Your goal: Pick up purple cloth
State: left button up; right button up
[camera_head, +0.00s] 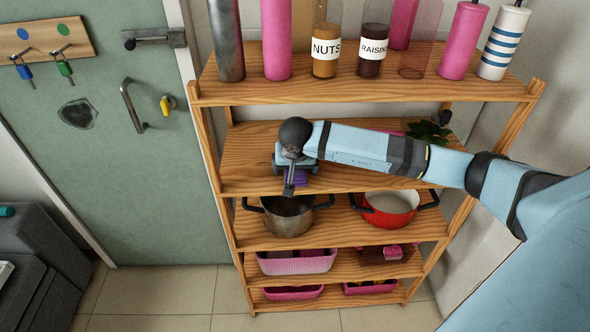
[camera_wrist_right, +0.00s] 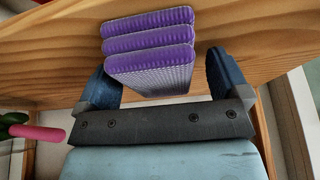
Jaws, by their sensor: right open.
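The purple cloth (camera_wrist_right: 150,62) is folded in several layers and lies on a wooden shelf. In the head view only a small purple patch of it (camera_head: 301,177) shows, the rest hidden behind my right gripper (camera_head: 294,168). In the right wrist view my right gripper (camera_wrist_right: 160,72) is open, with one blue finger on each side of the cloth. A gap shows between the cloth and the right-hand finger; on the left the gap is smaller, and I cannot tell whether they touch. My left gripper is not in view.
The shelf above (camera_head: 450,88) holds a nuts jar (camera_head: 325,52), a raisins jar (camera_head: 372,55) and bottles. A plant (camera_head: 428,133) stands behind my right arm. Below are a brown pot (camera_head: 288,216), a red pot (camera_head: 391,207) and pink baskets (camera_head: 297,262). A green door (camera_head: 130,170) is at left.

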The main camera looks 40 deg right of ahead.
jog(key=shift+f, duration=0.1)
jog(key=shift+c, duration=0.2)
jog(key=c, duration=0.9)
jog(key=shift+c, duration=0.3)
jog(key=shift+r+p, duration=0.3)
jog(key=shift+r, duration=0.35)
jog(key=s+a+b, duration=0.1)
jog(key=s+a, duration=0.4)
jog(key=s, duration=0.2)
jog(key=s+a+b, duration=0.1)
jog(key=s+a, duration=0.3)
jog(key=s, duration=0.4)
jog(key=shift+a+r, duration=0.3)
jog(key=shift+a, duration=0.05)
